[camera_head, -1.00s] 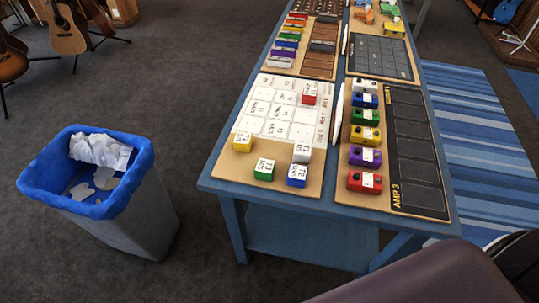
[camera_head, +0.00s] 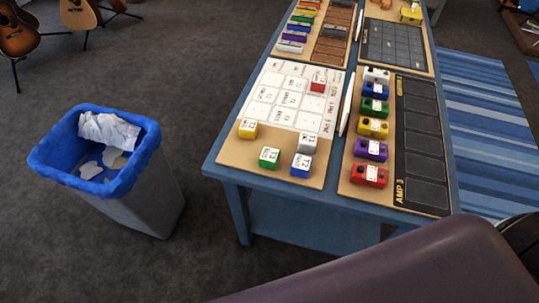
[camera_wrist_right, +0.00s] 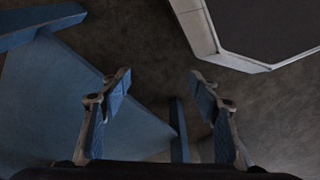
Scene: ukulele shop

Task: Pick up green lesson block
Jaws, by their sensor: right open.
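The green lesson block (camera_head: 269,157) sits near the front edge of the lesson board (camera_head: 225,152) on the blue table. A yellow block (camera_head: 248,129) is behind it to the left, and a blue block (camera_head: 301,166) and a white block (camera_head: 307,143) are to its right. A red block (camera_head: 318,86) is farther back on the board's printed grid. My right gripper (camera_wrist_right: 160,85) is open and empty in the right wrist view, with blue table parts and dark floor beyond it. The green block is not in that view. My left gripper is in neither view.
A board with several coloured pedals (camera_head: 373,127) lies right of the lesson board. A blue-lined bin (camera_head: 90,182) holding crumpled paper stands on the floor to the left. My arm covers the lower right of the head view.

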